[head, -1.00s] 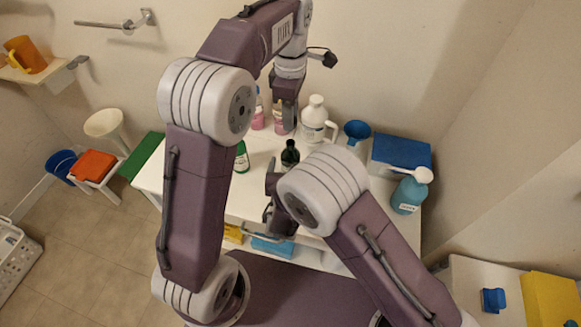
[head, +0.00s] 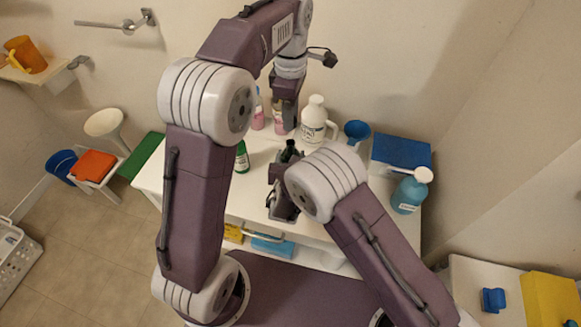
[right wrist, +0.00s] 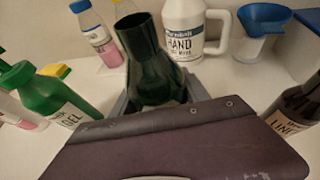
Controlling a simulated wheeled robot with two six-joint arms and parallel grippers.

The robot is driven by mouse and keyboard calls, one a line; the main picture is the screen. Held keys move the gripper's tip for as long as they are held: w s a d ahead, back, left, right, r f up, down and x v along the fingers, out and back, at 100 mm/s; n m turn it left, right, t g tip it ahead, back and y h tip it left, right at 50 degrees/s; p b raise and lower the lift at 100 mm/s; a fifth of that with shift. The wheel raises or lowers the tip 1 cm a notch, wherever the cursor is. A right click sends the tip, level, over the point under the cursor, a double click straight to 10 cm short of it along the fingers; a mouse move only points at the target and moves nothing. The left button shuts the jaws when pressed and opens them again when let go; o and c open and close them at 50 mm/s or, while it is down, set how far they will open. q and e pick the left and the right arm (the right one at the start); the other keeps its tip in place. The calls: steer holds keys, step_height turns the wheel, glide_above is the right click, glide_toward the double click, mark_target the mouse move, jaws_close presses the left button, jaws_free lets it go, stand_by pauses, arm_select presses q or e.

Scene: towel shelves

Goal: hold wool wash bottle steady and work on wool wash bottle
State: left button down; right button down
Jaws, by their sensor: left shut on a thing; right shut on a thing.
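A dark green bottle (head: 291,152) stands on the white table; it also shows in the right wrist view (right wrist: 152,65), upright with its neck uncovered. I take it for the wool wash bottle, but no label on it is readable. My right gripper (head: 281,174) is shut around its body, and the jaws (right wrist: 165,105) show low on both sides of it. My left gripper (head: 289,122) points down farther back, in front of the pink bottles. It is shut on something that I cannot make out.
A white hand wash jug (head: 314,120), a blue funnel cup (head: 356,130), a green gel bottle (head: 242,158) and pink bottles (head: 258,118) stand close around. A blue box (head: 401,152) and a blue pump bottle (head: 408,193) are at the right.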

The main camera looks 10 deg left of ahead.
arm_select(q)
glide_above(291, 142)
steer(key=shift+f, duration=2.55)
steer(key=shift+f, duration=0.85)
steer(key=shift+f, duration=0.6)
